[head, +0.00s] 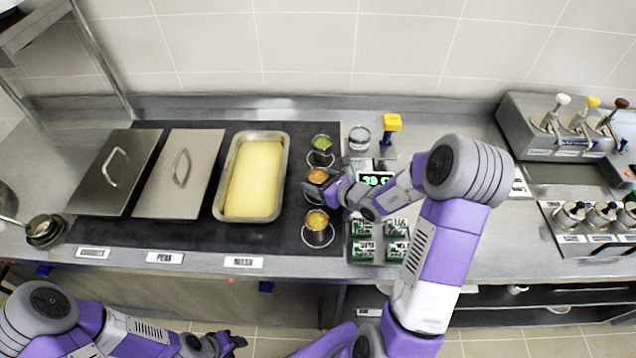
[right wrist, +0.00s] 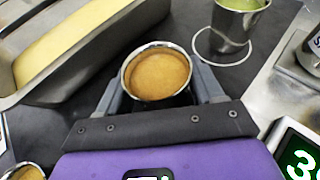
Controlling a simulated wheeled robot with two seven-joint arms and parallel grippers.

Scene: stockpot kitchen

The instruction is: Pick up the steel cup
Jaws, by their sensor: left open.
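Three steel cups stand in a column on the dark mat, right of the yellow pan. The middle steel cup (head: 318,176), with orange-brown contents, is between the fingers of my right gripper (head: 322,186). In the right wrist view this cup (right wrist: 157,75) sits between the two grey fingers of the gripper (right wrist: 160,88), close to both; I cannot tell whether they press on it. The back cup (head: 321,150) has green contents and also shows in the right wrist view (right wrist: 236,25). The front cup (head: 317,228) has yellow contents. My left gripper (head: 236,343) is open and empty, below the counter's front edge.
A deep pan of yellow food (head: 282,190) lies left of the cups, then two lidded pans (head: 180,175). A scale (head: 375,180) with a lit display and several green-labelled boxes (head: 362,250) stand to the right. Pump dispensers (head: 560,125) are at the far right.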

